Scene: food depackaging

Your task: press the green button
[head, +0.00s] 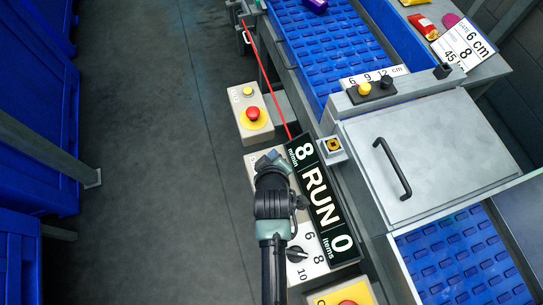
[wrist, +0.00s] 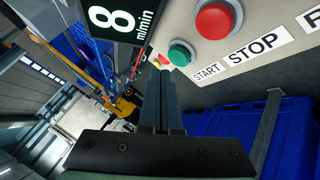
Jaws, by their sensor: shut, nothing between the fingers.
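The green button (wrist: 181,53) shows in the wrist view on a beige control box, above the word START. A larger red button (wrist: 214,20) sits beside it, above the word STOP. My gripper (wrist: 161,72) is shut and empty, its fingertips just left of and below the green button in the wrist view. I see no clear contact between them. In the head view my gripper (head: 268,160) is over the box (head: 250,160), and my wrist hides both buttons there.
A black display (head: 322,200) reading RUN, 8 m/min and 0 items stands right beside my wrist. A box with a red emergency button (head: 253,113) is above it. A dial (head: 296,254) and a lidded machine (head: 425,145) are close by. The floor at left is clear.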

